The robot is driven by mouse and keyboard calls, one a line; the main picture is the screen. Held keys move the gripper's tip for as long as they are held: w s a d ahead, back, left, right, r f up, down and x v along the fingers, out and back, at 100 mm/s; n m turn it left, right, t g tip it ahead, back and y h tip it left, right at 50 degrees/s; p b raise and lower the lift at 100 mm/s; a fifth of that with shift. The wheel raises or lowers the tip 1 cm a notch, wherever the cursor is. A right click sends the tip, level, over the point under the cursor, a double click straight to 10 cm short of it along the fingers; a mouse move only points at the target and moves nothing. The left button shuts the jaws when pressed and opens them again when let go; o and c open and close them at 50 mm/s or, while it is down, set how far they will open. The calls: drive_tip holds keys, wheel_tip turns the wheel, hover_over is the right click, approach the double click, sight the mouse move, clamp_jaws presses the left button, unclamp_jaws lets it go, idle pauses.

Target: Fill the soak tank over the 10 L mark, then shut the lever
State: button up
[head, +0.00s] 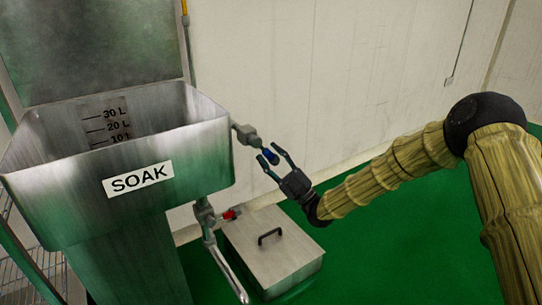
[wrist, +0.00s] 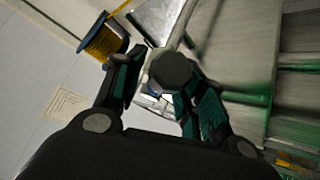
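The steel soak tank (head: 60,180) with its SOAK label (head: 138,180) stands at the left in the head view. Its inside back wall carries the 10 L, 20 L and 30 L marks (head: 112,127). I see no clear water surface, and the front wall hides the tank bottom. A tap (head: 246,134) with a blue lever (head: 270,157) sits at the tank's right side. My gripper (head: 275,157) is open, its fingers on either side of the blue lever; contact is unclear. In the wrist view, a dark round part (wrist: 170,70) shows between my spread fingers (wrist: 165,95).
Below the tank's right side is a pipe with a red-handled valve (head: 231,214). A metal box with a black handle (head: 270,236) sits on the green floor beneath my gripper. A blue reel with yellow cord (wrist: 103,40) shows in the wrist view. Floor at right is clear.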

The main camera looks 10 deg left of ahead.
drive_tip(key=shift+a+r, duration=0.1)
drive_tip(key=shift+a, duration=0.1)
drive_tip(key=v, duration=1.2)
idle(6.6)
